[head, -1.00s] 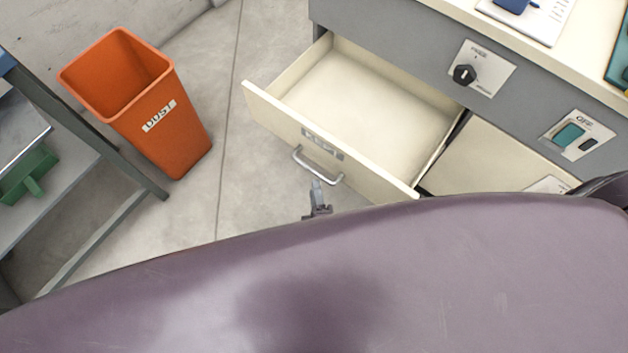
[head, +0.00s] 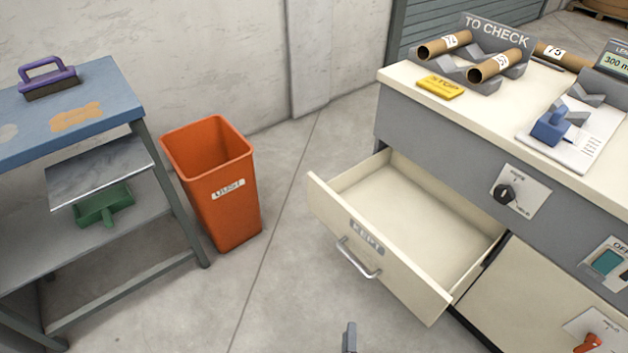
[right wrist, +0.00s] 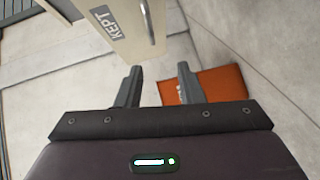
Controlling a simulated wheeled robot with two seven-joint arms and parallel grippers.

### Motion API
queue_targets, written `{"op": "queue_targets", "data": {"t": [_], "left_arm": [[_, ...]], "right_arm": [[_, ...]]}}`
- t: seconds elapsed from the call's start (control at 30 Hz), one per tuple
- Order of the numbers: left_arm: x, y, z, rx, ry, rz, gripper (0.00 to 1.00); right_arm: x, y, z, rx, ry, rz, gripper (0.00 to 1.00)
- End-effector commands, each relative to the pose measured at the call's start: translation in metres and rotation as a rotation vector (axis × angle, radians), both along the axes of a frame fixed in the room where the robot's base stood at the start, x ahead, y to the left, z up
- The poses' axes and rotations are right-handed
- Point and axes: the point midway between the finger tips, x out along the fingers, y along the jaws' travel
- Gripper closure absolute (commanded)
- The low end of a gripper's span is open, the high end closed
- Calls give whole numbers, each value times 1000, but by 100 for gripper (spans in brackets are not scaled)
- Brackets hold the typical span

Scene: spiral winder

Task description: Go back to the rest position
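My right gripper (head: 349,337) shows only as a grey fingertip at the bottom edge of the head view, below the drawer handle. In the right wrist view the right gripper (right wrist: 158,72) has its two fingers spread apart with nothing between them. The cream drawer (head: 335,240), labelled KEPT, stands pulled out and empty in the head view. Its metal handle (head: 358,258) is clear of the fingers. In the right wrist view the drawer front (right wrist: 128,30) and handle (right wrist: 148,22) lie just beyond the fingertips. My left gripper is in neither view.
An orange bin (head: 215,190) stands on the floor between the drawer and a blue-topped table (head: 110,95). The grey cabinet (head: 440,150) carries cardboard tubes (head: 497,65) in a TO CHECK rack and a yellow block (head: 440,86).

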Motion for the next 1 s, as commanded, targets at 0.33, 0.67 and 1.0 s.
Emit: {"op": "queue_targets", "data": {"t": [0.33, 0.67, 1.0], "left_arm": [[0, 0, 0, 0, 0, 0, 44], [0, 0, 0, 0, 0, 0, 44], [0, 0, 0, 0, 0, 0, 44]], "right_arm": [[2, -19, -37, 205, 162, -58, 66], [-12, -49, -97, 556, 465, -221, 66], [-57, -85, -144, 888, 848, -545, 66]]}}
